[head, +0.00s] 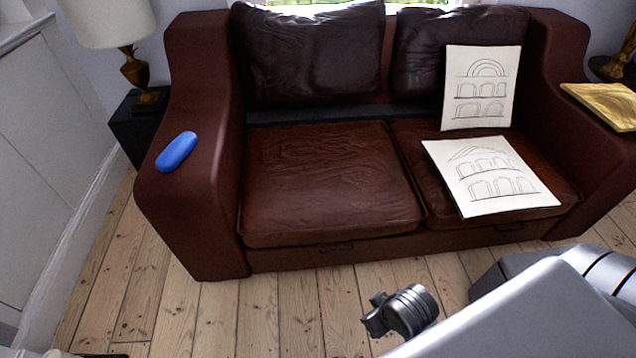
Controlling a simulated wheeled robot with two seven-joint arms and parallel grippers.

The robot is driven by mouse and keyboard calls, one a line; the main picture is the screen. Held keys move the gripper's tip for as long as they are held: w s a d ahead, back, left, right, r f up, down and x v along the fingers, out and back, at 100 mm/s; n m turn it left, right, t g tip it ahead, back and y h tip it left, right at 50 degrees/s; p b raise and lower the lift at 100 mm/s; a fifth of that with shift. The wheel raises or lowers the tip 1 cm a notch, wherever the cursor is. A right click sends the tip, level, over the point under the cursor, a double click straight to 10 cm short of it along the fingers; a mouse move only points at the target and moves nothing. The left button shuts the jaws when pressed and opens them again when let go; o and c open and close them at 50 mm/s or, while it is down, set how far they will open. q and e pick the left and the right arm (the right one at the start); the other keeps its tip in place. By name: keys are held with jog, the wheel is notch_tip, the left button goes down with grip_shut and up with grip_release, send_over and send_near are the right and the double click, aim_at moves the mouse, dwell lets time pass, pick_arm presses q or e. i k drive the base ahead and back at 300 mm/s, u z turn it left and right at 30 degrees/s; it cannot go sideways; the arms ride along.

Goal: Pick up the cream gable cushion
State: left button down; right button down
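The cream gable cushion (490,176) lies flat on the right seat of the brown leather sofa. It is a pale square with a line drawing of a triangular gable over rows of arches. Its front edge lies near the front of the seat. A second cream cushion (481,88), drawn with a round arch on top, leans upright against the right back cushion. My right arm comes in from the lower right. The dark end that seems to be my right gripper (374,314) is low in front of the sofa, apart from both cushions; its opening is unclear. My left gripper is not in view.
The sofa's left seat (330,180) is bare. A blue case (177,151) lies on the left armrest, and a golden board (604,104) lies on the right armrest. A lamp (113,35) stands at the left. The floorboards (260,315) before the sofa are clear.

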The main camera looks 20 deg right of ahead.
aim_at(483, 176)
jog(key=z, duration=1.7)
jog(key=i, duration=0.95)
jog(key=u, duration=0.55)
